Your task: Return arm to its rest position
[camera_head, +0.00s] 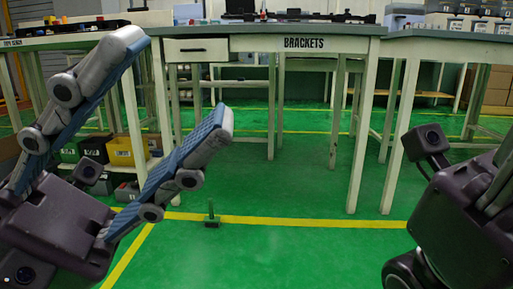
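My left gripper (178,85) is at the left of the head view, with its two grey fingers with blue pads spread wide apart. Nothing is between the fingers. It is in front of the benches, above the green floor. My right gripper's dark body (466,215) shows at the right edge with its small camera. Its fingers are cut off by the frame, so I cannot see whether they are open or shut.
A bench labelled BRACKETS (270,46) stands ahead, with other benches (450,37) at right and left. A yellow bin (122,152) sits on a low shelf at left. A small dark green object (212,216) stands on the yellow floor line. The central floor (290,185) is clear.

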